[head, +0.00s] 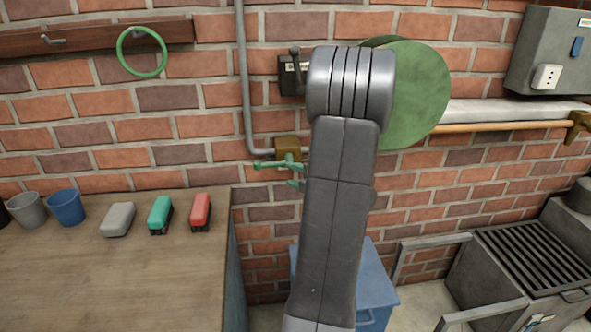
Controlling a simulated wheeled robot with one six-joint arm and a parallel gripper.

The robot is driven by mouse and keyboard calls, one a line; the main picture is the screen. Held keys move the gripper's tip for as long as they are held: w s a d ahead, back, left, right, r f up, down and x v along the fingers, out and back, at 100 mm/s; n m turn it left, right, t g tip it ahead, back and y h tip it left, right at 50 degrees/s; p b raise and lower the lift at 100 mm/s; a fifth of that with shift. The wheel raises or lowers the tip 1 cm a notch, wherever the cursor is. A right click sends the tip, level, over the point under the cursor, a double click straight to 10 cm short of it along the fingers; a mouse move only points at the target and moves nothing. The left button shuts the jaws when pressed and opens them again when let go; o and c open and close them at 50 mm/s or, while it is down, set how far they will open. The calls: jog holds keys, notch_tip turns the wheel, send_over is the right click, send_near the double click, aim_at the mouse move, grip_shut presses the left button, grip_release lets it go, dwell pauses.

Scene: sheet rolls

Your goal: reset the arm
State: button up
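My arm rises through the middle of the head view, with a thick ribbed joint at its top. My gripper does not show; the arm itself may hide it. A large green disc, perhaps the end of a sheet roll (420,95), is on the brick wall just right of the arm's top joint, partly covered by it. A small green fitting (283,164) sticks out left of the arm, under a brass box (288,147); its right side is hidden.
A wooden bench (110,275) at left holds a grey cup (27,212), blue cup (67,208), and grey (117,219), teal (160,214) and red (200,212) blocks. A green ring (142,72) hangs above. A blue box (375,285) and slatted grill (535,260) stand right.

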aim_at(270, 166)
jog(key=p+x, duration=0.1)
jog(key=x, duration=1.2)
jog(key=shift+w+a, duration=0.25)
jog(key=shift+a, duration=0.15)
jog(key=shift+r+p, duration=0.15)
jog(key=shift+p, duration=0.35)
jog(key=shift+d, duration=0.1)
